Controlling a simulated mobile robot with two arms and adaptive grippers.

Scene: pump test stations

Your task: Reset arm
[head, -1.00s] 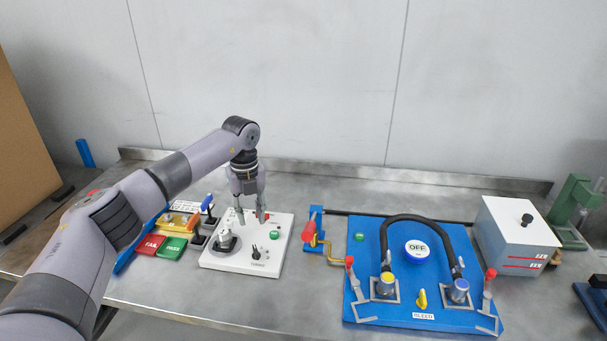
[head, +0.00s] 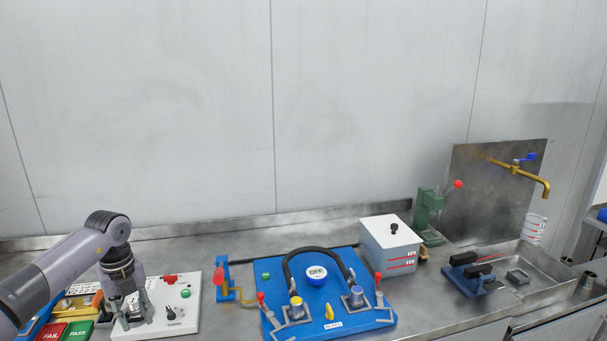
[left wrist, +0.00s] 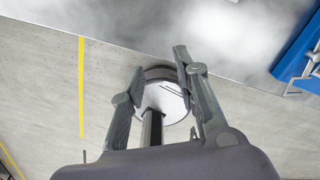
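In the head view my left arm comes in from the lower left. In the left wrist view the fingers (left wrist: 160,90) are also apart. Between them a round pale disc (left wrist: 165,104) with a dark rim shows, with bare floor around it; I cannot tell what it is. My right gripper is in neither view.
Right of the panel lie a blue board (head: 345,321) with a black hose (head: 318,250), and a white box (head: 384,246). A green press (head: 428,212) and a sink tray (head: 545,262) stand farther right. Red FAIL and green PASS pads (head: 79,331) lie at lower left.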

